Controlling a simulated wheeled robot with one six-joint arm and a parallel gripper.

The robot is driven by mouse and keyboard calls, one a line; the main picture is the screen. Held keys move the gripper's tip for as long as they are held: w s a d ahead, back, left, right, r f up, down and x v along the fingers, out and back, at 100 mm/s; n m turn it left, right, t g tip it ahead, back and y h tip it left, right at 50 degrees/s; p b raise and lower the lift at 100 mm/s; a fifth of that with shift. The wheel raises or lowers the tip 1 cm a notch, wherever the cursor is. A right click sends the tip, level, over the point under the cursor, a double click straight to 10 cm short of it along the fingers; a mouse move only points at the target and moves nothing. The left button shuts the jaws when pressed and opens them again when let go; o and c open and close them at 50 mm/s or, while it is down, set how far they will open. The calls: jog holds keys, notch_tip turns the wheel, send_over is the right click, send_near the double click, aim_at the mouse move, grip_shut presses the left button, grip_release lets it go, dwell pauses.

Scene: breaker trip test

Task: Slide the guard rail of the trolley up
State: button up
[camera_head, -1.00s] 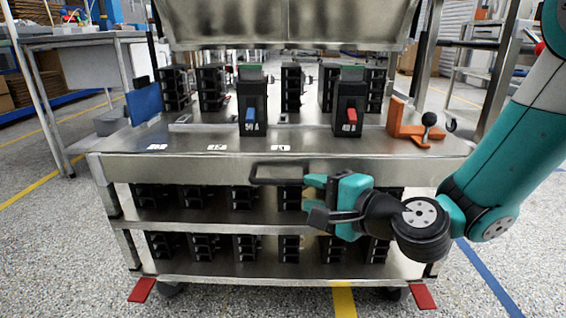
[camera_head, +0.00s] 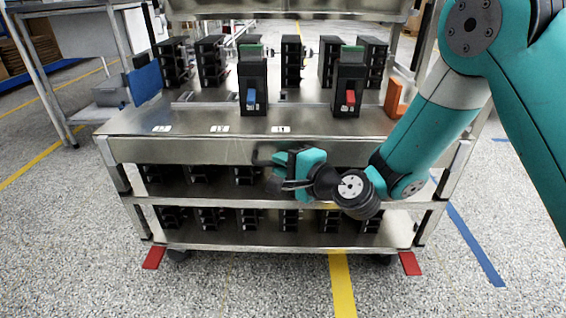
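The metal trolley (camera_head: 200,240) stands in front of me. A plain metal strip (camera_head: 190,151) runs across its front, just below the top deck; it appears to be the guard rail. My gripper (camera_head: 278,172) is low in front of the middle of this strip, with its fingers pointing left. The rail's dark handle is largely hidden by my gripper. I cannot tell whether the fingers touch or hold anything, or how far they are open.
On the deck stand a breaker with a blue lever (camera_head: 252,88) and one with a red lever (camera_head: 348,90). An orange bracket (camera_head: 394,98) is behind my arm. A workbench (camera_head: 75,20) stands at left. The floor in front is clear.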

grip_shut()
notch_tip(320, 180, up, 7)
jog(key=p, duration=0.6)
jog(key=shift+f, duration=0.2)
jog(key=shift+o, duration=2.1)
grip_release()
jog(key=shift+r, duration=0.1)
jog(key=shift+o, duration=0.9)
